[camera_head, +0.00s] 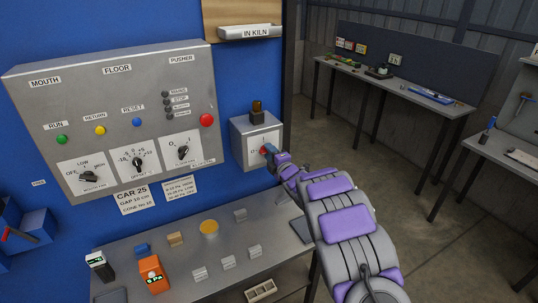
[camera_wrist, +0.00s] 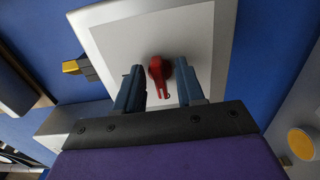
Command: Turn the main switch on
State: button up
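The main switch appears to be the grey box (camera_head: 241,150) on the blue wall, right of the large panel. Its front has a white plate with small marks and a red rotary handle (camera_head: 264,150), partly hidden by my gripper (camera_head: 273,156) in the head view. In the wrist view, the red handle (camera_wrist: 161,76) sits between the two dark blue fingers of my gripper (camera_wrist: 160,84). Gaps show on both sides of the handle, so my gripper is open around it. I cannot tell how deep the fingertips reach past the handle.
A grey control panel (camera_head: 100,105) with knobs and coloured buttons is to the left, with a red button (camera_head: 206,120) near the box. A metal table (camera_head: 190,245) with small blocks stands below. Benches (camera_head: 375,75) line the far side, with open floor between.

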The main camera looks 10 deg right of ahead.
jog(key=shift+d, duration=0.1)
jog(key=shift+c, duration=0.7)
jog(key=shift+s+a, duration=0.1)
jog(key=shift+a, duration=0.35)
jog(key=c, duration=0.3)
jog(key=shift+a+r, duration=0.1)
jog(key=shift+a, duration=0.05)
grip_shut()
